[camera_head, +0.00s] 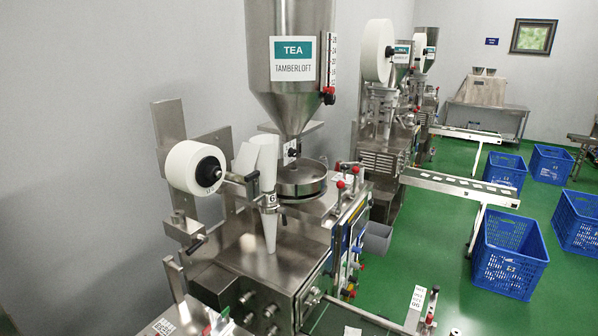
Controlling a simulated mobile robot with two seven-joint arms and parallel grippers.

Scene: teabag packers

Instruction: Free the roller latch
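The nearest teabag packer (275,258) is a steel machine below a large hopper (290,55) labelled TEA TAMBERLOFT. A white paper roll (190,167) with a black hub sits on its left side. White paper runs near a forming tube that tapers down to the machine's top. A small lever with a dark tip (196,244) is below the roll. Red-knobbed levers (341,186) stand at the right of the round steel plate (300,180). I cannot tell which part is the roller latch or whether it is engaged. Neither of my grippers shows in the head view.
More packers stand behind along the wall, with a white paper roll (377,51) on one. Conveyors (460,186) reach out to the right. Blue crates (508,255) stand on the green floor (425,245), and a grey bin (377,240) is beside the near machine.

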